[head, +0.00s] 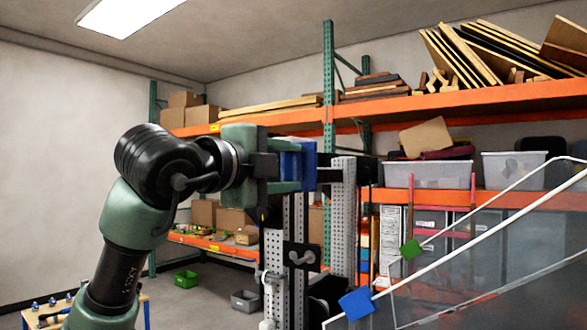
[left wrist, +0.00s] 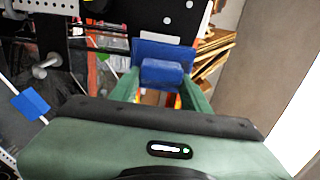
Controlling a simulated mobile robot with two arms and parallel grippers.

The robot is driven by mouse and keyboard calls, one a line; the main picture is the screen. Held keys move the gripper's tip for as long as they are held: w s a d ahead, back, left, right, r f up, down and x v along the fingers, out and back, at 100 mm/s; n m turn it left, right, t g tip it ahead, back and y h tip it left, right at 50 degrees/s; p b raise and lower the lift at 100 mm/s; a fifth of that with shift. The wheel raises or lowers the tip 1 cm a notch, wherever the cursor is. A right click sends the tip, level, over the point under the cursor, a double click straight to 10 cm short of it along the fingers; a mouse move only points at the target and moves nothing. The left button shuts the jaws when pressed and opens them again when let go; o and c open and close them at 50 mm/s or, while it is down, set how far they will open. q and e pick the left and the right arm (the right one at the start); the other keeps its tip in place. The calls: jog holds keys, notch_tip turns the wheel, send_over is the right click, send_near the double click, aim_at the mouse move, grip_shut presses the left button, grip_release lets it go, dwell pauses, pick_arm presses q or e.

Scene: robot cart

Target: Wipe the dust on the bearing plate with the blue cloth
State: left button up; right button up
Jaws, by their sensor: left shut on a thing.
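My left gripper (head: 291,165) is raised in the middle of the head view, its green fingers shut on the blue cloth (head: 298,160). In the left wrist view the blue cloth (left wrist: 165,52) shows as a folded pad between the fingertips of the left gripper (left wrist: 163,80). A black plate with white dots (left wrist: 176,18) lies just beyond the cloth there; I cannot tell whether it is the bearing plate or whether cloth and plate touch. No dust can be made out. My right gripper is not in view.
Perforated grey posts (head: 343,220) stand close to my left gripper. A clear panel with white edges (head: 480,240) and a blue square (head: 357,303) are at the lower right. Orange shelving (head: 450,102) with boards and bins stands behind. Green (head: 186,279) and grey (head: 245,300) bins are on the floor.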

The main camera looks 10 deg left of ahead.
pick_arm(q)
jog(key=a, duration=0.1)
jog(key=w+a, duration=0.1)
jog(key=a, duration=0.2)
jog(key=shift+w+f, duration=0.1)
jog(key=shift+w, duration=0.15)
jog(key=shift+s+a+b, duration=0.2)
jog(key=shift+s+b, duration=0.4)
jog(key=shift+s, duration=0.05)
